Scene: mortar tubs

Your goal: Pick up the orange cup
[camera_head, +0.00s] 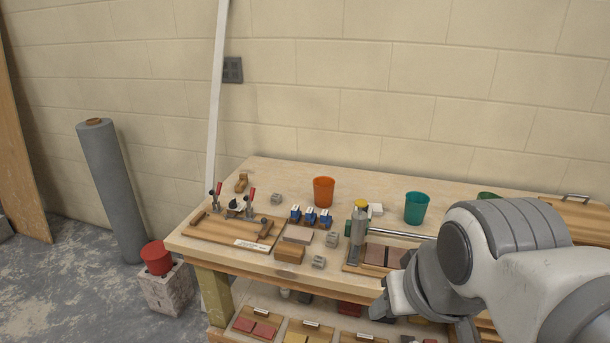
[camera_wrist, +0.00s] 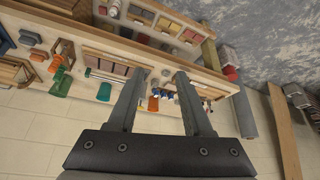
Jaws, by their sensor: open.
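The orange cup (camera_head: 324,191) stands upright towards the back of the wooden workbench (camera_head: 270,167) in the head view. It also shows in the wrist view (camera_wrist: 153,104), small and upside down, between my two fingers and nearer the left one. My gripper (camera_wrist: 160,75) is open and empty, with its fingers apart and well away from the cup.
A teal cup (camera_head: 416,208) stands to the right of the orange cup. Blue-and-white blocks (camera_head: 311,216) and a grey bottle with a yellow cap (camera_head: 359,226) stand in front of it. A board with red-handled clamps (camera_head: 225,230) is at left. A block wall (camera_head: 400,110) rises behind.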

